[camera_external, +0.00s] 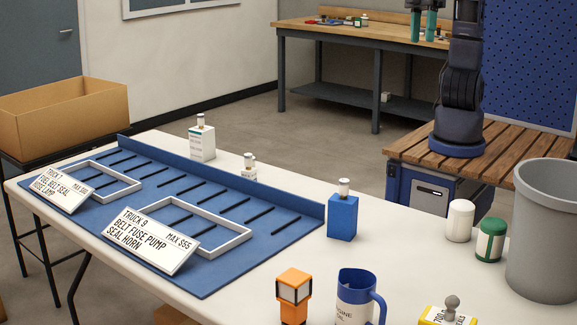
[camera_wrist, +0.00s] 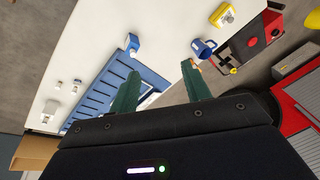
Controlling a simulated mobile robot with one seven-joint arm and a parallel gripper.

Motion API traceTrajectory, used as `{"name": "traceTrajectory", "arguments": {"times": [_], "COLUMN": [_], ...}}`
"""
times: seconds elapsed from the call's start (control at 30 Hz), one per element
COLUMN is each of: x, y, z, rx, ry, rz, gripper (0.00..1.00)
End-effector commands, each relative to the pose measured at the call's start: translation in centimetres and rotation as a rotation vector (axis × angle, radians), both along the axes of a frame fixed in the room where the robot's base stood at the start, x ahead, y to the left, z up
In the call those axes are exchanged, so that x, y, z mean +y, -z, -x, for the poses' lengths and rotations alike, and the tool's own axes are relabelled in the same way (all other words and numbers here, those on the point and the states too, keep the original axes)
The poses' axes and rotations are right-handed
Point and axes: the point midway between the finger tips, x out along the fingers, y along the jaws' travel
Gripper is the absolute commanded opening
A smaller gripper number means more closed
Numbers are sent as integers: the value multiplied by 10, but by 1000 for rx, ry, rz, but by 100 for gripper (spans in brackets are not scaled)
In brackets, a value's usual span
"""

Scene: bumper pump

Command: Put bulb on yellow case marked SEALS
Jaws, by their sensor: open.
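The yellow case (camera_external: 432,320) stands at the table's front right, cut by the lower picture edge, with a grey knob-like piece on top. Its label is only partly legible. It also shows in the wrist view (camera_wrist: 229,21). Small pale, bulb-like pieces sit on the white box (camera_external: 201,146), on a second white item (camera_external: 249,174) and on the blue box (camera_external: 342,217); I cannot tell for certain which is the bulb. My gripper (camera_external: 430,25) has green fingers, apart and empty, high beyond the table. In the wrist view its fingers (camera_wrist: 160,69) are spread.
A blue tray (camera_external: 203,278) holds two white frames with sign cards. An orange lantern (camera_external: 293,300), a blue mug (camera_external: 355,298), a white jar (camera_external: 459,221), a green jar (camera_external: 491,241) and a grey bin (camera_external: 545,240) stand to the right. A cardboard box (camera_external: 65,115) is at left.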

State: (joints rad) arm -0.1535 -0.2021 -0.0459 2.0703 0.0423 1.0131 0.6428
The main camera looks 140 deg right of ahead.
Motion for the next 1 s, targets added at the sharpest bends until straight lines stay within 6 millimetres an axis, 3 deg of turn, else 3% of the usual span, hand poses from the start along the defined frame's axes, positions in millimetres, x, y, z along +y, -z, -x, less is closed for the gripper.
{"name": "traceTrajectory", "arguments": {"times": [0.03,0.23,0.6,0.8,1.0], "x": [-6,-25,-49,-55,-57], "y": [-2,3,36,56,63], "z": [18,82,190,226,236], "rx": [-15,-63,-137,-157,-162], "ry": [-29,-161,-397,-483,-512], "rz": [10,62,182,233,250], "gripper": [48,48,48,48,48]}}
